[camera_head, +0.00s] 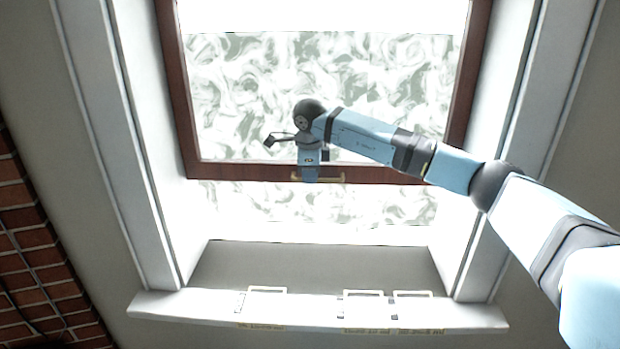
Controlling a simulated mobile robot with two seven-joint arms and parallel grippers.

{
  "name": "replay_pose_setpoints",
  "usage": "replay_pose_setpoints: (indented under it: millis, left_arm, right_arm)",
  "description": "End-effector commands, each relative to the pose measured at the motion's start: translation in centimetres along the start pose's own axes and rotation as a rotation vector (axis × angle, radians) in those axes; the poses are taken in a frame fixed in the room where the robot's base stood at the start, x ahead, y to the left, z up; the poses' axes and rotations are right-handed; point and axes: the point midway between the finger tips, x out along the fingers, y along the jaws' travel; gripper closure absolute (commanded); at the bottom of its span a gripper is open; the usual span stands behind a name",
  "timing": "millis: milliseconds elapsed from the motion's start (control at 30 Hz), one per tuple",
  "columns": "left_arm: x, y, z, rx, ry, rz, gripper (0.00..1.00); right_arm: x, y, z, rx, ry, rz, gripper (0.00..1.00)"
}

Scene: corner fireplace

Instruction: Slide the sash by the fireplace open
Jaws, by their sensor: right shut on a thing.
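The window sash (245,172) has a dark red-brown frame around bright panes with a swirled grey-green pattern. Its bottom rail stands well above the sill, with a bright patterned gap below it. A small tan bar handle (338,179) sits at the middle of the bottom rail. My right gripper (311,177) is at this handle, shut on it, its arm reaching in from the right. The gripper's body hides part of the handle and its fingertips are hard to make out. My left gripper is not in view.
A white sill (205,306) juts out below the window, with several pale, thin frame-like items (266,290) along it. White casing (92,110) borders both sides. A red brick wall (38,250) stands at the lower left. The space below the sash looks clear.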

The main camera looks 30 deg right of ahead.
Motion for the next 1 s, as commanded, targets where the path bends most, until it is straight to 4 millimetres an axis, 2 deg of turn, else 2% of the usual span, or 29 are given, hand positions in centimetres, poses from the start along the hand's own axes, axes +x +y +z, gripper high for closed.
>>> replay_pose_setpoints:
  millis: [33, 367, 400, 500, 800, 867, 1000]
  left_arm:
    - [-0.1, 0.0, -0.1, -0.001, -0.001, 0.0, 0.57]
    - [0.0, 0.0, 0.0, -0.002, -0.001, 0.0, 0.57]
    - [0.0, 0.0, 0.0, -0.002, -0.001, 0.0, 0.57]
    - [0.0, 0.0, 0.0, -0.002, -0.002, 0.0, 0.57]
    - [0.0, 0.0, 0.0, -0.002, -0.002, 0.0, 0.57]
    - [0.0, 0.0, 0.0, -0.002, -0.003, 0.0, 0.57]
    - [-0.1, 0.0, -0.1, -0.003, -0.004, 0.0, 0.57]
  right_arm:
    - [-0.5, -0.2, 0.0, 0.002, -0.005, -0.005, 1.0]
    - [-0.4, -0.2, 0.0, 0.002, -0.004, -0.005, 1.0]
    - [-0.4, -0.2, 0.0, 0.002, -0.004, -0.005, 0.81]
    - [-0.3, -0.2, 0.0, 0.002, -0.003, -0.004, 0.62]
    - [-0.5, -0.1, 0.0, 0.001, -0.002, -0.002, 0.62]
    - [-0.9, -0.1, 0.0, 0.0, -0.002, -0.002, 0.62]
    - [-3.2, -0.2, 0.0, 0.0, -0.003, -0.004, 0.62]
